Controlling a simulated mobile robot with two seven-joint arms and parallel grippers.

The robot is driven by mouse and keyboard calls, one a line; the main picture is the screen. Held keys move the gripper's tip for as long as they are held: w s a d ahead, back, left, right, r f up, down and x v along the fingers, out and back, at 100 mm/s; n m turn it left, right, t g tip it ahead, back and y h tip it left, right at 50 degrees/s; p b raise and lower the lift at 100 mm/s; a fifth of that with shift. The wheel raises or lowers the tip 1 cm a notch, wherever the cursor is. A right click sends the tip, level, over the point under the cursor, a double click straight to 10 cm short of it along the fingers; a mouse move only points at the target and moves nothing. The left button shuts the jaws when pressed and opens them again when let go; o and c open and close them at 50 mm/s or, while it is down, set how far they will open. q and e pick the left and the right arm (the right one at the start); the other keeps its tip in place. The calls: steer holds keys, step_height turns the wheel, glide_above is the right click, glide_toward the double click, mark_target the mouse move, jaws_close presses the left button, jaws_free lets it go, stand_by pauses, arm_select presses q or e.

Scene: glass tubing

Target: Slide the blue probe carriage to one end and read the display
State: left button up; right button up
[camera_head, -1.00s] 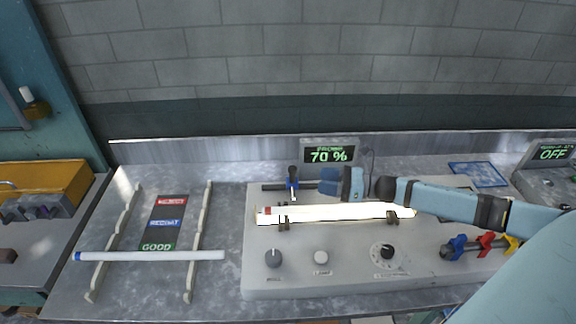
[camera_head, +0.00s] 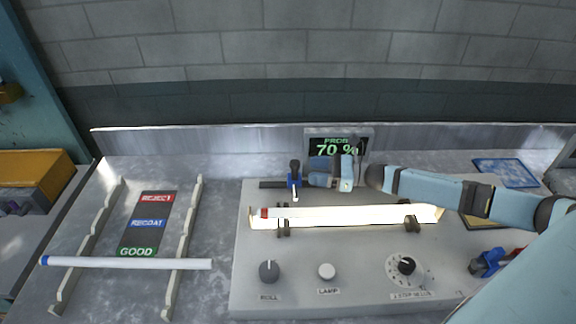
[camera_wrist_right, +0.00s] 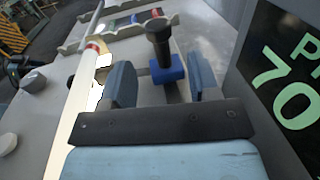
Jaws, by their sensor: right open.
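The blue probe carriage (camera_head: 294,181) with its black knob sits on a dark rail near the rail's left end, behind the lit tube. The display (camera_head: 338,147) behind it reads "PROBE 70 %". My right gripper (camera_head: 314,179) is open at the right of the carriage, close to it. In the right wrist view the carriage (camera_wrist_right: 167,70) shows between and just ahead of the open fingertips (camera_wrist_right: 160,80); I cannot tell whether they touch it. My right gripper and wrist hide part of the rail. My left gripper is not in view.
A brightly lit tube (camera_head: 340,215) with a red end lies on supports in front of the rail. Knobs (camera_head: 269,270) line the grey console's front (camera_head: 300,297). At left, a white tube (camera_head: 125,263) lies across a rack beside REJECT, RECOAT and GOOD labels.

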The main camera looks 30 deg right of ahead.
mark_target(295, 173)
steer(key=p+x, duration=0.1)
steer(key=x, duration=0.7)
steer(key=shift+w+p, duration=0.1)
steer(key=shift+p, duration=0.25)
jaws_close()
